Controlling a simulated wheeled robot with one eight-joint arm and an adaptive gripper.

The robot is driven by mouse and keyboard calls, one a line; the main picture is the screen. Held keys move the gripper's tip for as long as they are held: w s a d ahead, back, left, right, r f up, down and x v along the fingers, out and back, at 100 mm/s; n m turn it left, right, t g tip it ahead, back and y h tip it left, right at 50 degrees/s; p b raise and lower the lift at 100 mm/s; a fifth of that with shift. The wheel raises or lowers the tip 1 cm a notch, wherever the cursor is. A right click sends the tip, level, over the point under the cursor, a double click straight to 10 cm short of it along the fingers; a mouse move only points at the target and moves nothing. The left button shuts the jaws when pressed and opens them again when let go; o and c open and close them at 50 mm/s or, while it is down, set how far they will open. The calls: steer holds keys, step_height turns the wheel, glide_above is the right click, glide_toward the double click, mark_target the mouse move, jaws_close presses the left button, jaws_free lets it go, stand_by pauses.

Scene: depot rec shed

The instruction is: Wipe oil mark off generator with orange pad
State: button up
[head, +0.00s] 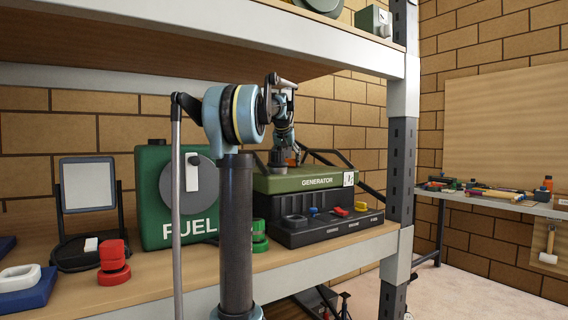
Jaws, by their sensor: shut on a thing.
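The generator (315,181) has a green top and a black lower body, and stands on the shelf right of the fuel can. My gripper (292,154) points down over the back of its green top. It is shut on the orange pad (295,159), of which only a small part shows. I cannot tell whether the pad touches the top. A dark knob-like shape shows just left of the gripper. I cannot make out an oil mark; the arm and gripper hide part of the top.
A green fuel can (154,194) stands left of my arm, near red caps (113,258) and green rings (260,236). The upper shelf (300,52) and a grey post (400,150) bound the space. A dark tube handle (330,158) rises behind the generator.

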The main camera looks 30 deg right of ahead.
mark_target(286, 160)
steer(key=shift+s+d, duration=0.15)
steer(key=shift+s, duration=1.6)
steer(key=shift+s+d+f, duration=0.1)
steer(key=shift+s, duration=1.65)
steer(key=shift+a, duration=1.15)
steer(key=shift+c, duration=0.4)
steer(key=shift+w+a, duration=0.2)
steer(key=shift+w, duration=1.65)
steer(key=shift+w+a, duration=0.2)
steer(key=shift+w, duration=3.05)
steer(key=shift+r, duration=3.15)
